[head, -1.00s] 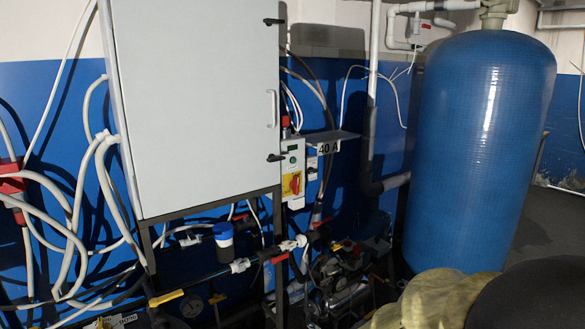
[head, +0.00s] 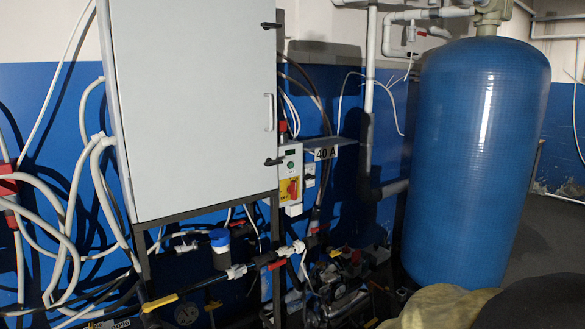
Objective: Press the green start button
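The green start button (head: 291,151) shows as a small dark green spot near the top of a narrow pale control box (head: 283,167). The box hangs beside the lower right edge of a large grey cabinet (head: 195,110). Below the button, a red rotary switch (head: 292,188) sits on a yellow plate. Nothing covers the front of the box in the head view. My gripper is not in view.
A tall blue tank (head: 468,165) stands at the right. Pipes and valves (head: 236,271) run low in front of the cabinet. Pale yellowish (head: 440,308) and black rounded shapes fill the bottom right corner.

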